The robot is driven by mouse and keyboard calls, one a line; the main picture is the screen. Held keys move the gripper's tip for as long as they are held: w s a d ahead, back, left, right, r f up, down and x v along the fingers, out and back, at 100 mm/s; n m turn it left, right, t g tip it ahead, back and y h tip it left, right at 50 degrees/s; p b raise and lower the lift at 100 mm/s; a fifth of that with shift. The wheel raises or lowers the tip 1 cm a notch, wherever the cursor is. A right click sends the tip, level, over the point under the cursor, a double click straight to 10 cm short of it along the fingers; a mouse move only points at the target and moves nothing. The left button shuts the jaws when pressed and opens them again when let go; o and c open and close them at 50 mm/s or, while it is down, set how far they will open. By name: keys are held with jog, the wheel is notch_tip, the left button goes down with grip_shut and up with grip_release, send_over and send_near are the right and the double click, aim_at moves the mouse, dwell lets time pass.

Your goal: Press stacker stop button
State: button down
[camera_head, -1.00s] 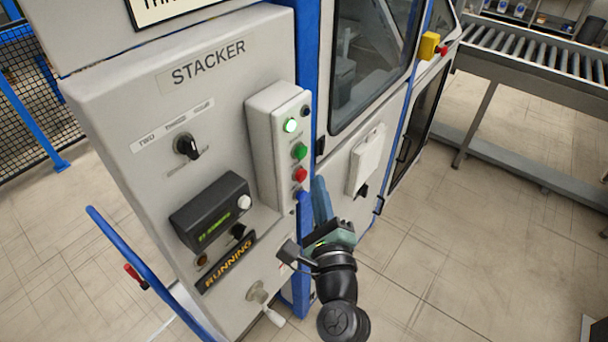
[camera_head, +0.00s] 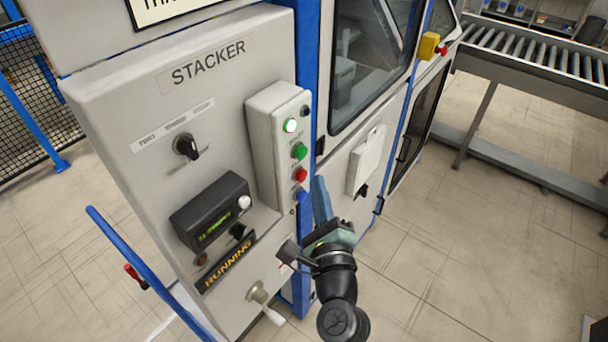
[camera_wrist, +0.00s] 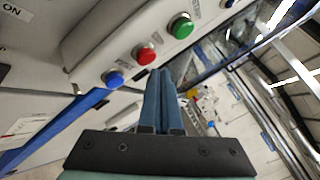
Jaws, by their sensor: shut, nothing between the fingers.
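The stacker control box (camera_head: 264,150) is a raised grey box on the panel marked STACKER. Down its front run a lit white-green lamp (camera_head: 290,125), a green button (camera_head: 299,151), a red button (camera_head: 300,174) and a blue button (camera_head: 302,195). In the wrist view the red button (camera_wrist: 145,54) lies between the blue button (camera_wrist: 113,79) and the green button (camera_wrist: 181,27). My gripper (camera_head: 321,182) is shut and empty, just right of and below the buttons. In the wrist view its fingertips (camera_wrist: 161,72) point up near the red button; I see no clear contact.
A display (camera_head: 210,212), a sign reading RUNNING (camera_head: 228,262), a rotary switch (camera_head: 187,147) and a handle (camera_head: 265,302) share the panel. A blue rail (camera_head: 145,265) stands at the left. A roller conveyor (camera_head: 530,55) is at the back right. Open floor lies right of the machine.

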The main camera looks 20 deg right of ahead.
jog(key=shift+w+a, duration=0.3)
jog(key=shift+w, duration=0.05)
jog(key=shift+w+a+p, duration=0.3)
jog(key=shift+w+p, duration=0.05)
dwell(1.0)
jog(key=shift+s+d+b, duration=0.3)
jog(key=shift+s+d, duration=0.2)
jog(key=shift+s, duration=0.2)
jog(key=s+d+b, duration=0.1)
jog(key=s, duration=0.1)
jog(key=s+d, duration=0.2)
jog(key=shift+d+b, duration=0.1)
jog(key=shift+b, duration=0.3)
dwell(0.7)
